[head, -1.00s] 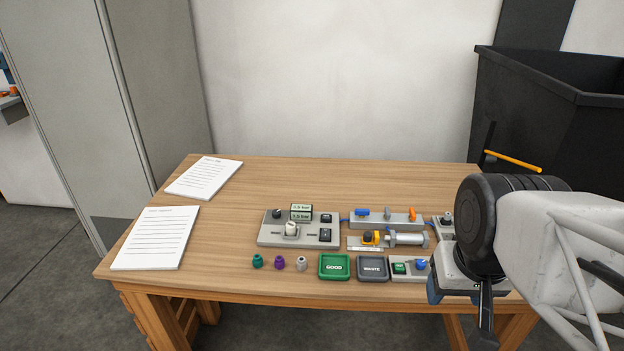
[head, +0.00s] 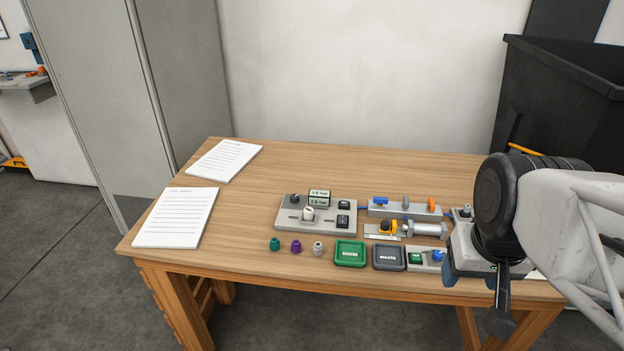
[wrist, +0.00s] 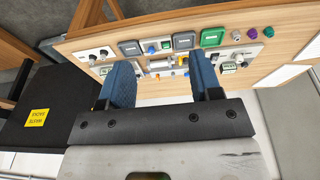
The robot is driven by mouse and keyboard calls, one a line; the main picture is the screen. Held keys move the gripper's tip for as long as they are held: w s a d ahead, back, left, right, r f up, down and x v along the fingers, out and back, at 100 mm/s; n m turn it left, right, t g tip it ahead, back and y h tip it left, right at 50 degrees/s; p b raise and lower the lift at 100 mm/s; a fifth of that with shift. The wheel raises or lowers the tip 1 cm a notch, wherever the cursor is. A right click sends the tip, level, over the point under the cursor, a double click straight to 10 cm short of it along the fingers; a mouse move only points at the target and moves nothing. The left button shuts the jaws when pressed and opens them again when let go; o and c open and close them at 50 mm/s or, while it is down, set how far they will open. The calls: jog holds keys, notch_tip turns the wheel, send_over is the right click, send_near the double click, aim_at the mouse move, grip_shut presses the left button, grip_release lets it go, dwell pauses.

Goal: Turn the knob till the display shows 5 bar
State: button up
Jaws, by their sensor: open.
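A grey control panel (head: 345,223) lies on the wooden table. It carries a white knob (head: 309,213), a smaller black knob (head: 293,199) and a two-line display (head: 319,197) whose digits are too small to read surely. The panel also shows at the right in the wrist view (wrist: 250,53). My gripper (wrist: 160,65) is open, its two blue fingers apart with nothing held between them. It is away from the panel and touches no knob.
Green (head: 350,254) and dark grey (head: 389,258) trays and several small caps lie in front of the panel. A valve block (head: 405,208) and a cylinder fixture (head: 425,229) stand right of it. Papers (head: 178,217) lie left. A black bin (head: 560,90) stands behind right.

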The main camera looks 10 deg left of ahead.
jog(key=w+a+r+n, duration=0.1)
jog(key=w+a+n, duration=0.15)
jog(key=w, duration=0.55)
jog(key=w+a+r+n, duration=0.1)
jog(key=w+a+n, duration=0.15)
jog(key=w, duration=0.55)
jog(key=n+g, duration=0.3)
jog(key=n, duration=0.7)
send_over(294, 196)
jog(key=f, duration=2.2)
jog(key=shift+s+d+f, duration=0.2)
jog(key=shift+d+f, duration=0.05)
jog(key=shift+d, duration=0.05)
jog(key=shift+w+a+f, duration=0.2)
jog(key=shift+a+f, duration=0.1)
jog(key=shift+a, duration=0.05)
jog(key=shift+f, duration=0.1)
jog(key=shift+f, duration=3.85)
